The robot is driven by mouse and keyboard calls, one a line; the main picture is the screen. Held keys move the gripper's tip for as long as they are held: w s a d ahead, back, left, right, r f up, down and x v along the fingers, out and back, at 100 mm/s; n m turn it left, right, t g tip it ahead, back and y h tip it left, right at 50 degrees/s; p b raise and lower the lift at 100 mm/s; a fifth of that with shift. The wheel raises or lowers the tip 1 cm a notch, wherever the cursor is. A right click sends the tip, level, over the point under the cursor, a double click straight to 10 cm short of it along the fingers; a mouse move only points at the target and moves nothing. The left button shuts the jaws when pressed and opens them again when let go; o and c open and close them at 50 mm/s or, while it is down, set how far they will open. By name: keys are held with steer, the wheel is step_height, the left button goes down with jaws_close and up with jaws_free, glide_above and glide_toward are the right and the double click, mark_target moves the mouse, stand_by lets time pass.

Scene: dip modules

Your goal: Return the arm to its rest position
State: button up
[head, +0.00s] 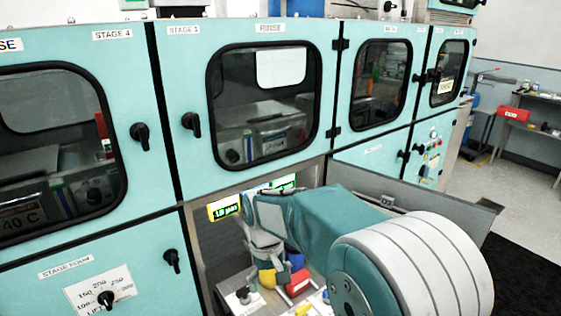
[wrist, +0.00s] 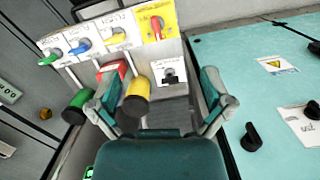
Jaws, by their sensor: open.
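My arm reaches from the lower right of the head view into an open bay below the teal cabinet doors. My gripper (head: 265,235) is at its far end in front of the bay, partly hidden by my own wrist. In the wrist view my gripper (wrist: 160,100) has its two teal and grey fingers spread wide, with nothing between them. Beyond the fingers are a yellow cylinder (wrist: 137,98), a red part (wrist: 112,71) and a dark cylinder with a green end (wrist: 77,107). I cannot tell whether the left finger touches any of them.
Several small levers, including a blue one (wrist: 79,46) and a red one (wrist: 157,27), sit on plates in the bay. A teal panel with a black knob (wrist: 251,137) lies at the right of the wrist view. Open floor (head: 515,185) shows at the head view's right.

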steer(key=s+d+r+m+t+y, duration=0.1)
steer(key=s+d+r+m+t, duration=0.25)
steer(key=s+d+r, duration=0.65)
steer(key=s+d+m+t, duration=0.1)
steer(key=s+d+t, duration=0.2)
steer(key=s+d, duration=0.4)
steer(key=s+r, duration=0.1)
steer(key=s, duration=0.1)
steer(key=shift+s+d, duration=0.35)
steer(key=shift+s, duration=0.05)
steer(key=shift+m+t, duration=0.25)
